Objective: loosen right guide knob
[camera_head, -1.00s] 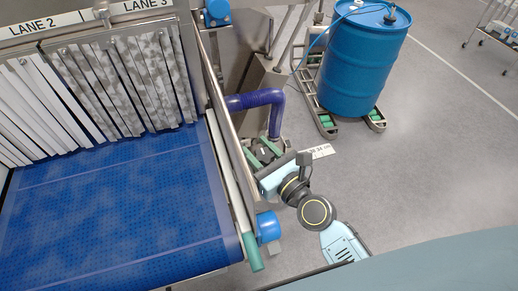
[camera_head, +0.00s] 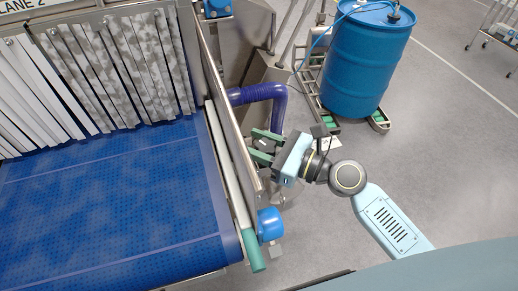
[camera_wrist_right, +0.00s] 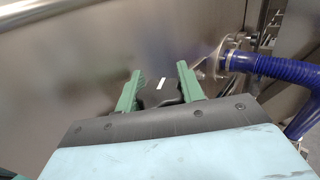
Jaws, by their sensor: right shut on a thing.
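The guide knob (camera_wrist_right: 161,92) is black with a white mark on top. In the right wrist view it sits between the two green fingers of my right gripper (camera_wrist_right: 159,84), in front of the metal side wall. The fingers are shut on it, one on each side. In the head view my right gripper (camera_head: 259,146) is at the outer side of the conveyor, and the knob is mostly hidden between its fingers. The guide rail (camera_head: 232,175) runs along the belt's right edge and ends in a green tip. My left gripper is not in view.
The blue belt (camera_head: 110,205) runs under strip curtains (camera_head: 115,75). A purple hose (camera_head: 260,92) passes just behind my right gripper; it also shows in the wrist view (camera_wrist_right: 285,68). A blue motor-like part (camera_head: 270,225) sticks out nearer. A blue drum (camera_head: 366,60) stands on the floor behind.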

